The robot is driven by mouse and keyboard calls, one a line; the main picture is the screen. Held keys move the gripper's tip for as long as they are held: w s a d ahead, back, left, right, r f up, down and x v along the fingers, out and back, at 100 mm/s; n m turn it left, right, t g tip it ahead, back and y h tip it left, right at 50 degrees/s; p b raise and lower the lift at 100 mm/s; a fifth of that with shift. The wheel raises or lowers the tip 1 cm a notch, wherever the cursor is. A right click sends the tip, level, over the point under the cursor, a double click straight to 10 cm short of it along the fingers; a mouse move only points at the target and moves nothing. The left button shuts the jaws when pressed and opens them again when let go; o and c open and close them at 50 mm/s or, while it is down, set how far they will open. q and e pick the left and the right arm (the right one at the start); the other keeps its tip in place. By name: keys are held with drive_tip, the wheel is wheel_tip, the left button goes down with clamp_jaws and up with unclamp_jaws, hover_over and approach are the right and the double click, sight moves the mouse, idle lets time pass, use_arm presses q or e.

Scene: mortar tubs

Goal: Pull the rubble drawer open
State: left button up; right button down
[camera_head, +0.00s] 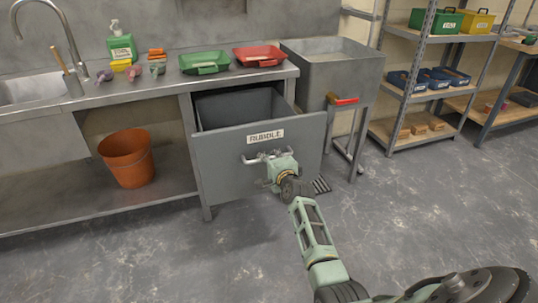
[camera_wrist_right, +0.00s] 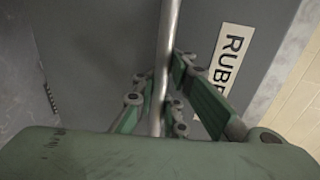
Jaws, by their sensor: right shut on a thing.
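The grey rubble drawer (camera_head: 225,152), with a white "RUBBLE" label (camera_head: 265,136), stands pulled out from under the steel counter; its dark inside shows from above. My right gripper (camera_head: 272,160) is at the front of the drawer, shut on the metal bar handle (camera_head: 250,159) below the label. In the right wrist view the handle bar (camera_wrist_right: 166,50) runs between the green fingers (camera_wrist_right: 160,98), and part of the label (camera_wrist_right: 232,58) shows beside them. My left gripper is not in view.
An orange bucket (camera_head: 127,160) stands on the low shelf left of the drawer. A grey tub on legs (camera_head: 340,75) with a red-handled lever (camera_head: 345,101) stands to the right. Green (camera_head: 205,63) and red (camera_head: 263,56) trays lie on the counter. The floor in front is clear.

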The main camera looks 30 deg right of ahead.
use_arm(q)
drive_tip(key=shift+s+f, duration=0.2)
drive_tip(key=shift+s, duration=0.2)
use_arm(e)
drive_tip(key=shift+s+a, duration=0.1)
drive_tip(key=shift+s, duration=0.1)
drive_tip(key=c, duration=2.5)
unclamp_jaws()
drive_tip(key=o, duration=0.7)
drive_tip(key=shift+s+r, duration=0.1)
drive_tip(key=v, duration=1.1)
drive_tip(key=shift+s, duration=0.4)
